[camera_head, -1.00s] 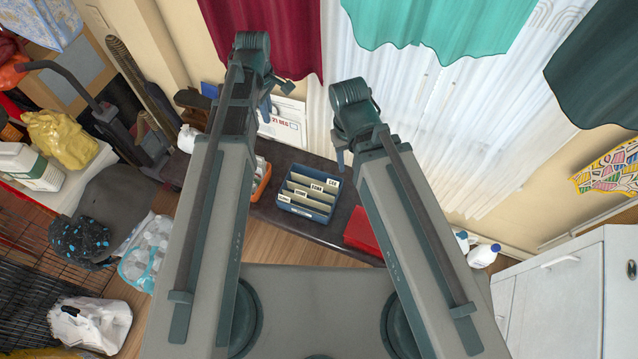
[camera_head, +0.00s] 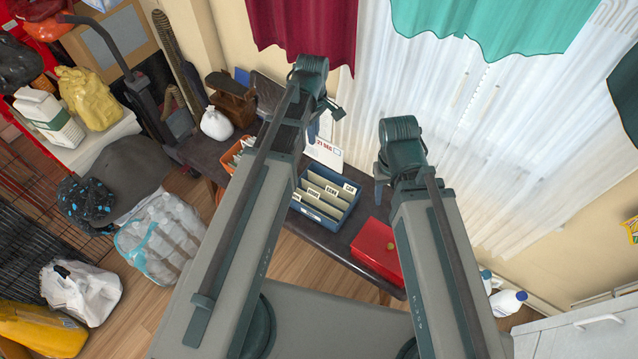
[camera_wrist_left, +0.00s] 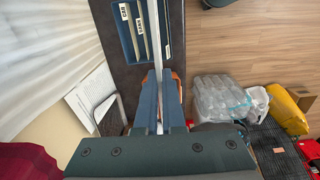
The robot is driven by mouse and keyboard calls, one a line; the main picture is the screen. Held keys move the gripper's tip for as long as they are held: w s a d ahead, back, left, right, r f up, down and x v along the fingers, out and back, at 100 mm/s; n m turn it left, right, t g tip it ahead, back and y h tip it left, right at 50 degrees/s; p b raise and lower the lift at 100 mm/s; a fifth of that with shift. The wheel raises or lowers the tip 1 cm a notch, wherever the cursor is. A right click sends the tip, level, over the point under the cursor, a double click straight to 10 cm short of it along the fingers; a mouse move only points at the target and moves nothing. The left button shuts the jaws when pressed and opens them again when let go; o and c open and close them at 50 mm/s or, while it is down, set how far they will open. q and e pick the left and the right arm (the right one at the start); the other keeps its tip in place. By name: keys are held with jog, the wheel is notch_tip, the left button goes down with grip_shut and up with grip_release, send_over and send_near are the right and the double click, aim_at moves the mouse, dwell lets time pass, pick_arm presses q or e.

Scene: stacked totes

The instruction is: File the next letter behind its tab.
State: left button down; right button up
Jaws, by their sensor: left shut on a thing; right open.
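A blue file box (camera_head: 318,223) with several cream dividers and white tabs, some reading like CAR, BANK and HOME, stands on the dark table. It also shows at the top of the left wrist view (camera_wrist_left: 125,42). My left gripper (camera_wrist_left: 161,103) is shut on a thin pale letter (camera_wrist_left: 154,35), seen edge-on, reaching across the box in that view. I cannot tell whether the letter is above the box or inside it. In the head view, my left arm hides most of the letter. My right gripper (camera_head: 381,188) is open and empty, right of the box.
A red box (camera_head: 375,250) sits right of the file box on the dark table (camera_head: 332,250). An orange tray (camera_head: 232,155) is partly hidden left of it. A calendar sheet (camera_head: 325,152) stands behind. White curtains hang behind the table.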

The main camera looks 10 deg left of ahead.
notch_tip(320, 180, down, 25)
jog(key=b, duration=2.3)
jog(key=shift+d+f, duration=0.15)
jog(key=shift+f, duration=0.05)
jog(key=shift+o, duration=0.6)
jog(key=shift+f, duration=0.15)
notch_tip(320, 180, up, 7)
jog(key=p, duration=0.6)
pick_arm(q)
jog(key=f+b, duration=0.6)
jog(key=f, duration=1)
jog(key=f+b, duration=0.6)
jog(key=f, duration=1)
jog(key=shift+s+d+b, duration=0.1)
jog(key=shift+d+b, duration=0.1)
jog(key=shift+b, duration=0.1)
pick_arm(e)
notch_tip(320, 180, down, 13)
jog(key=shift+f, duration=0.1)
pick_arm(q)
jog(key=shift+r, duration=0.1)
jog(key=c, duration=0.9)
grip_release()
jog(key=shift+c, duration=0.2)
notch_tip(320, 180, up, 14)
jog(key=p, duration=1.4)
pick_arm(e)
notch_tip(320, 180, up, 14)
